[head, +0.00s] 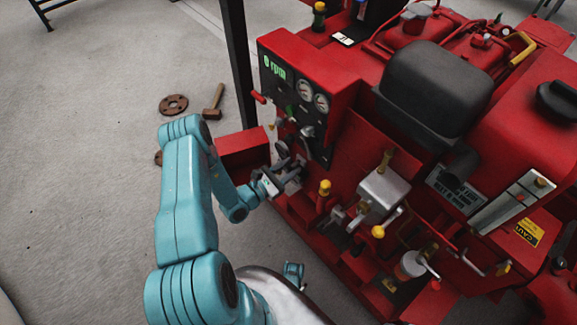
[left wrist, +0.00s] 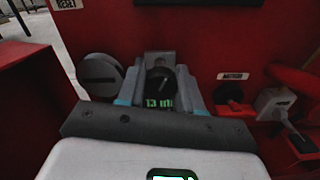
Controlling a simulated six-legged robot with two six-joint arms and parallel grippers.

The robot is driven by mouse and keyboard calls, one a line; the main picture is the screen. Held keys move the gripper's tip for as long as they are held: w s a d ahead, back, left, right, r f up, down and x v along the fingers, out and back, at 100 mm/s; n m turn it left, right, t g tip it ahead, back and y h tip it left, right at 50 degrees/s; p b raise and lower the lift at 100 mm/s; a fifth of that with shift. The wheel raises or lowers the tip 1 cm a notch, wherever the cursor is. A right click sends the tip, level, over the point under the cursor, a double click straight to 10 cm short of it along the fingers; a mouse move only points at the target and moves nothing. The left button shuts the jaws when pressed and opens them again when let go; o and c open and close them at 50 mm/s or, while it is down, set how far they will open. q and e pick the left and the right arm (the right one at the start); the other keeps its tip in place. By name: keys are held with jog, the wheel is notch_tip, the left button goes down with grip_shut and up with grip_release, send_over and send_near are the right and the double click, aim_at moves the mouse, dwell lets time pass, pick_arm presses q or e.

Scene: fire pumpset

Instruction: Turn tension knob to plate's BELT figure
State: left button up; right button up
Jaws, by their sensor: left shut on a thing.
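A dark round tension knob (left wrist: 160,82) with a pale pointer mark shows in the left wrist view, in front of a grey bracket. Green characters, seemingly "13" and a unit, glow just below it. My left gripper (left wrist: 161,92) has a finger on each side of the knob and is shut on it. In the head view my left gripper (head: 281,181) is at the lower front of the red pumpset (head: 345,75); the knob is hidden there. A dark plate with white lettering (head: 455,188) is on the pumpset; I cannot read a BELT figure. My right gripper is not in view.
A gauge panel (head: 300,95) with a green "0 rpm" readout stands above my left gripper. A grey slotted disc (left wrist: 100,75) is left of the knob, and a labelled black control (left wrist: 232,97) is right. A mallet (head: 213,101) and flange (head: 173,105) lie on open floor.

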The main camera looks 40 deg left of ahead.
pick_arm(q)
jog(key=m+p, duration=0.1)
jog(key=m, duration=0.4)
jog(key=shift+r+m+p, duration=0.1)
jog(key=shift+m+p, duration=0.2)
jog(key=shift+p, duration=0.1)
jog(key=m+p, duration=0.1)
jog(key=m, duration=0.3)
jog(key=shift+p, duration=0.3)
jog(key=m+p, duration=0.2)
jog(key=m, duration=0.3)
jog(key=shift+m, duration=0.4)
jog(key=shift+m+p, duration=0.95)
jog(key=shift+m, duration=1.25)
jog(key=o, duration=1)
jog(key=shift+o, duration=0.2)
